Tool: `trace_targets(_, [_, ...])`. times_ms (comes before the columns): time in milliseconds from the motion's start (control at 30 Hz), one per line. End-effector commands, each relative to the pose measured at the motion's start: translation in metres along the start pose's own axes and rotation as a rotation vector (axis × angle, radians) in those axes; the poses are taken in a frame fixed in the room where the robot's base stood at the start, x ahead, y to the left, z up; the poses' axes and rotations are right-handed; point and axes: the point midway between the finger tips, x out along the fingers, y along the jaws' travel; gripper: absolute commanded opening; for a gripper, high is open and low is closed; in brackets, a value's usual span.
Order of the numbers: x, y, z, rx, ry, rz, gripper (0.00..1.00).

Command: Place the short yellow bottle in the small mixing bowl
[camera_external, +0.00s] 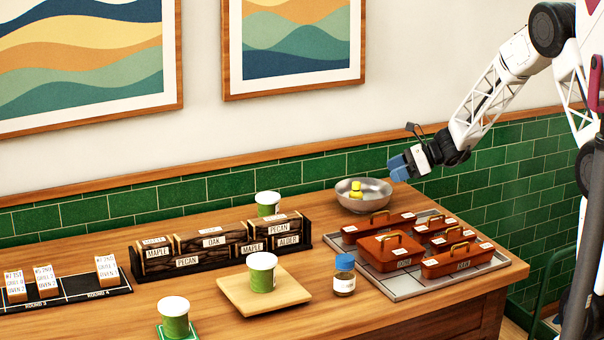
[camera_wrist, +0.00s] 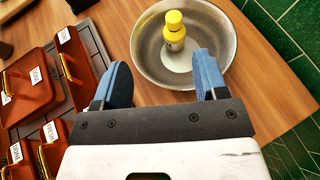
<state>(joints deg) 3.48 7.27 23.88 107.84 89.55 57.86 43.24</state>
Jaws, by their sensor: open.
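The short yellow bottle (camera_wrist: 174,30) stands inside the small mixing bowl (camera_wrist: 222,28), a grey metal bowl. In the external view the yellow bottle (camera_external: 356,187) shows above the rim of the bowl (camera_external: 364,205) at the table's back right. My gripper (camera_wrist: 158,82) is open and empty, its two blue fingers apart at the near rim of the bowl in the wrist view. In the external view my gripper (camera_external: 401,166) hangs above and to the right of the bowl, apart from the bottle.
A grey tray (camera_external: 410,291) with several copper-brown lidded boxes (camera_external: 390,252) lies in front of the bowl. A blue-capped jar (camera_external: 344,275), a wooden board (camera_external: 236,295) with a green container (camera_external: 262,272), and dark wood blocks (camera_external: 215,242) stand leftward. A green tiled wall (camera_external: 200,194) borders the table.

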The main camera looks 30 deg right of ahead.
Motion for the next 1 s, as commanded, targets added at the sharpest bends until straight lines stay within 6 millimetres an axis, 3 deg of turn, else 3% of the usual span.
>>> trace_targets(167, [-0.020,0.031,0.019,-0.134,0.051,0.050,0.67])
trace_targets(533, [-0.085,0.126,0.052,-0.545,0.212,0.216,0.67])
trace_targets(1000, [-0.176,0.240,0.058,-1.068,0.430,0.451,0.67])
